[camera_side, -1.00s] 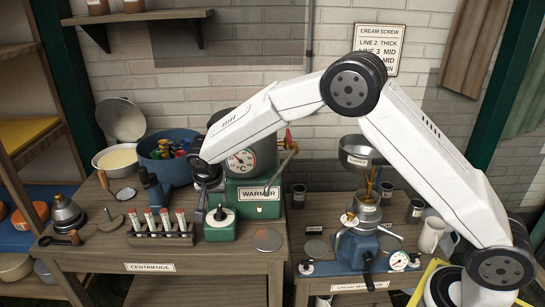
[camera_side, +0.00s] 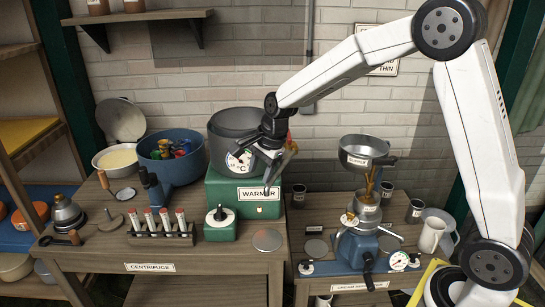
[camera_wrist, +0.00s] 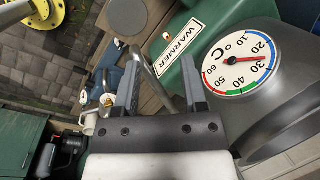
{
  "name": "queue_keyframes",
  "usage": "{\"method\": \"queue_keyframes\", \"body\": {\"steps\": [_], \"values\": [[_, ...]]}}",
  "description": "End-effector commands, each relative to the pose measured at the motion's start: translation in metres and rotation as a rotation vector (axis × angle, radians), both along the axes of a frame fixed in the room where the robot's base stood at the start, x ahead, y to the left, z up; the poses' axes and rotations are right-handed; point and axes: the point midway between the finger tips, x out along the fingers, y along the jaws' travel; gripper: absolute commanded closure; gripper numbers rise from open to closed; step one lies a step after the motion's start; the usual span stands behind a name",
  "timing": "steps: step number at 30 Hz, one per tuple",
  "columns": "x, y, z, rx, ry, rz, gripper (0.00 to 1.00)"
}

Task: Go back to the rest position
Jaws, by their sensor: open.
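My gripper (camera_side: 276,165) hangs in front of the right side of the green warmer (camera_side: 218,196) in the side view, fingers pointing down. In the wrist view my gripper (camera_wrist: 158,88) has its two fingers apart with nothing held between them. The warmer's label and its round temperature dial (camera_wrist: 239,58) show close beside the fingers. A grey pot (camera_side: 222,126) sits on the warmer, partly hidden by my wrist.
The cream separator (camera_side: 362,245) with its supply bowl (camera_side: 358,152) stands to the right. A rack of red-capped tubes (camera_side: 160,237), a blue tub (camera_side: 150,148) and a white jug (camera_side: 432,234) stand on the benches. The air above the benches is open.

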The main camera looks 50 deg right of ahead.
Motion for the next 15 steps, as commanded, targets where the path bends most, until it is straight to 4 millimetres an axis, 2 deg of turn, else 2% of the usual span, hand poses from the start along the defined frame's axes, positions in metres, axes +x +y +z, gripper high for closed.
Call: {"method": "queue_keyframes", "body": {"steps": [8,15], "values": [[-0.045,-0.002,-0.009,-0.109,-0.031,0.299,0.46],[-0.095,-0.002,-0.022,-0.239,-0.055,0.668,0.46]]}}
